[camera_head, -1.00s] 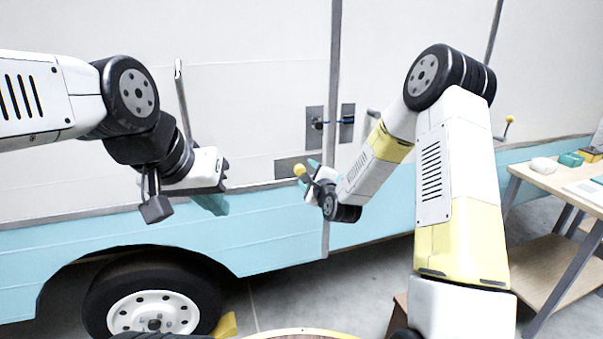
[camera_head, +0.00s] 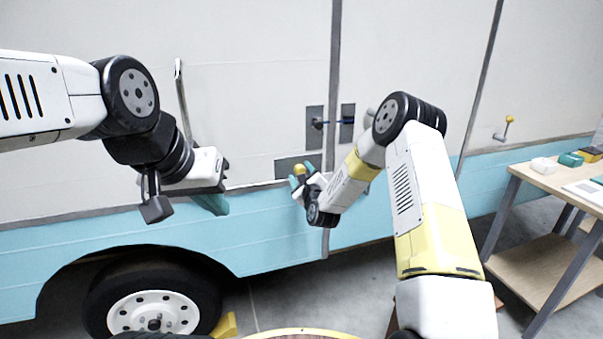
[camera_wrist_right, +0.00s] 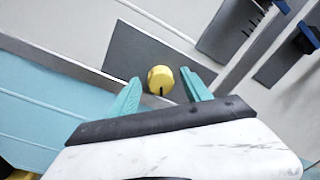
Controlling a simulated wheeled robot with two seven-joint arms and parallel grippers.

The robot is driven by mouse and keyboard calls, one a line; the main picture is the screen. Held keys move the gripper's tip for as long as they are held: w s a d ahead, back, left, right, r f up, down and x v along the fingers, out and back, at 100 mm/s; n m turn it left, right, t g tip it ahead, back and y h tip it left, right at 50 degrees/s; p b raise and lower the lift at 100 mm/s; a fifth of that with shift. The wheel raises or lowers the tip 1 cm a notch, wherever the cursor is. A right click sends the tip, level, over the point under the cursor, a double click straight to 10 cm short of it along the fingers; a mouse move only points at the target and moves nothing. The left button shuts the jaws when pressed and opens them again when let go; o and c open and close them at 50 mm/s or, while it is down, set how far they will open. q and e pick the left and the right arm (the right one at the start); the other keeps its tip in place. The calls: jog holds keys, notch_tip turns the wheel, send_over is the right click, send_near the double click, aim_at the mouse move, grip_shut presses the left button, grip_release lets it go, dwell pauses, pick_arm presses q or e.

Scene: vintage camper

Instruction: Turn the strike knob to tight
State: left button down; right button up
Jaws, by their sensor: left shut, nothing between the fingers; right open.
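The strike knob is a round yellow knob (camera_wrist_right: 161,80) with a dark mark on its lower rim. It sits on a dark grey plate (camera_wrist_right: 128,50) on the camper's side. In the head view the yellow knob (camera_head: 299,170) shows right at my right gripper (camera_head: 300,184). In the right wrist view my right gripper (camera_wrist_right: 160,94) is open, with one teal finger on each side of the knob and visible gaps. Whether it touches the knob cannot be told. My left gripper (camera_head: 212,202) is shut and empty in front of the camper, well left of the knob.
A handle (camera_head: 181,85) stands out at the left. A table (camera_head: 548,176) with small objects stands further right.

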grip_shut()
jog(key=shift+n, duration=0.3)
jog(key=n, duration=0.6)
jog(key=shift+f, duration=0.15)
jog(key=shift+w+d+f+n+y, duration=0.1)
jog(key=shift+n+y, duration=0.25)
jog(key=shift+n, duration=3.75)
jog(key=shift+s+d+f+n+y, duration=0.1)
jog(key=shift+n+y, duration=0.3)
jog(key=shift+n, duration=3.7)
jog(key=shift+w+d+f+n+y, duration=0.1)
jog(key=shift+n+y, duration=0.25)
jog(key=shift+n, duration=3.75)
